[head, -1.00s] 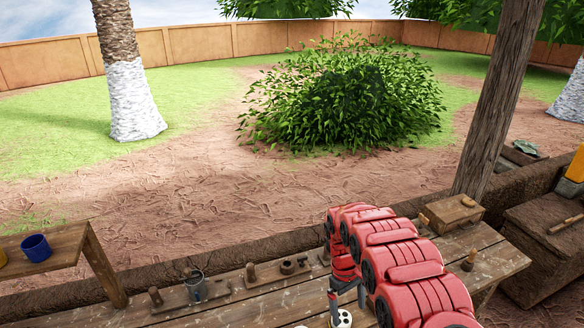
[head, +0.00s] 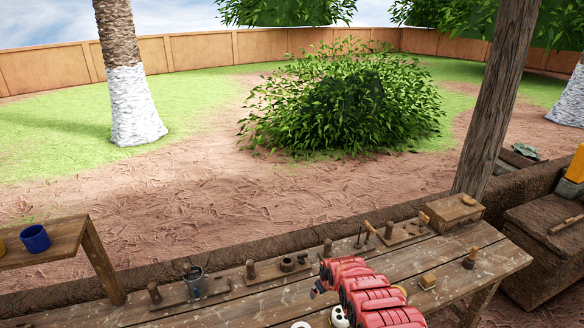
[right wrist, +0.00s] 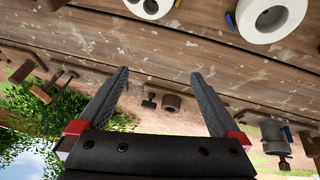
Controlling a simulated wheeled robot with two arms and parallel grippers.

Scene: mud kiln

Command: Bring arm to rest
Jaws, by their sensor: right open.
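My right arm (head: 372,296) is red and comes in from the bottom right in the head view, low over the wooden workbench (head: 450,258). Its gripper is mostly hidden there; only a small dark part shows at the arm's left end. In the right wrist view my right gripper (right wrist: 158,75) is open, with two dark fingers spread wide and nothing between them. The workbench also shows in that view (right wrist: 100,35), which appears upside down. My left gripper is in neither view.
White round pieces (head: 340,316) lie close beside the arm. A post (head: 495,110) rises behind the bench. A blue cup (head: 35,238) stands on a side table.

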